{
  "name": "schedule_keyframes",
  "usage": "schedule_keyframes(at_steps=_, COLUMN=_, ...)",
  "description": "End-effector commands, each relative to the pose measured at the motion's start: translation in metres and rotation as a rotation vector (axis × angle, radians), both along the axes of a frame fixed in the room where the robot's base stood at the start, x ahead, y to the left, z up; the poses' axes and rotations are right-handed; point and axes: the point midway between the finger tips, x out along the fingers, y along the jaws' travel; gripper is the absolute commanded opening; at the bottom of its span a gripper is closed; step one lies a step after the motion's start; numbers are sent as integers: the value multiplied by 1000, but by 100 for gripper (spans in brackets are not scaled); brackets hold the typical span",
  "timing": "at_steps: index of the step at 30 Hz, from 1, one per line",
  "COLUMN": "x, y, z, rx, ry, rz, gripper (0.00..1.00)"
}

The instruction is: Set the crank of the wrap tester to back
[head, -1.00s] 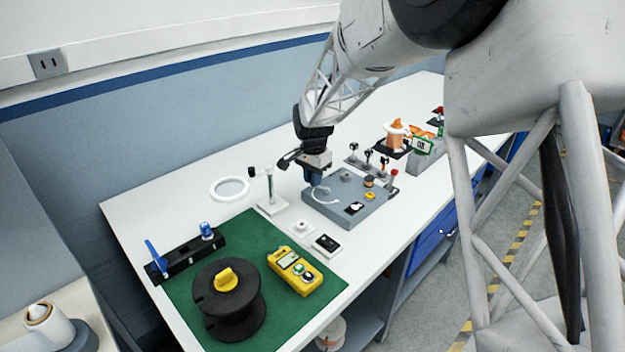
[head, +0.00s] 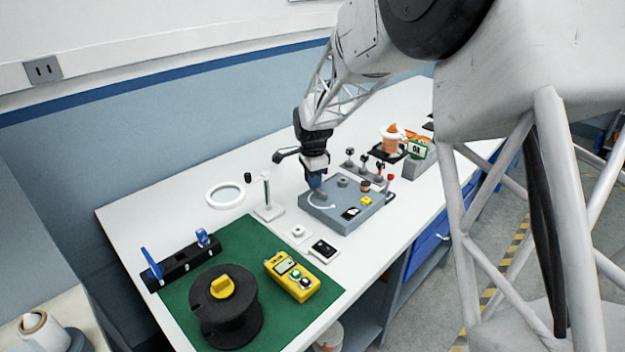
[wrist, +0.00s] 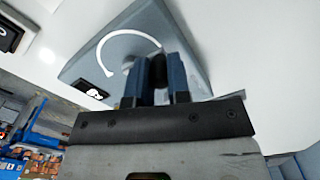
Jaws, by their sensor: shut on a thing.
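The wrap tester is a grey box (head: 345,222) on the white bench, with a white curved arc mark on its top. In the wrist view its grey top (wrist: 185,25) shows the white arc around a pale round hub. The crank (wrist: 158,70) appears as a dark upright piece between the two blue fingers, beside the hub. My gripper (head: 316,187) is over the left back part of the box, pointing down. In the wrist view my gripper (wrist: 160,75) is shut on the crank. The fingers hide most of the crank in the head view.
A black switch box (head: 323,250) lies in front. A rack of small knobs (head: 367,168) stands close behind right. A green mat (head: 240,240) carries a yellow meter (head: 292,277) and black spool (head: 225,315).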

Motion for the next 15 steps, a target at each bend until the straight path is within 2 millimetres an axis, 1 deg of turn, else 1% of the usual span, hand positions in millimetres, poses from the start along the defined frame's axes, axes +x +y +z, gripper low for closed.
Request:
schedule_keyframes(at_steps=5, x=1, y=0, z=1, rx=1, ry=-2, rz=0, gripper=0)
schedule_keyframes(at_steps=6, x=1, y=0, z=1, rx=0, ry=-2, rz=0, gripper=19)
schedule_keyframes(at_steps=10, x=1, y=0, z=1, rx=0, ry=-1, rz=1, gripper=39)
schedule_keyframes(at_steps=11, x=1, y=0, z=1, rx=0, ry=-1, rz=1, gripper=43)
schedule_keyframes(at_steps=15, x=0, y=0, z=0, rx=0, ry=-1, rz=1, gripper=43)
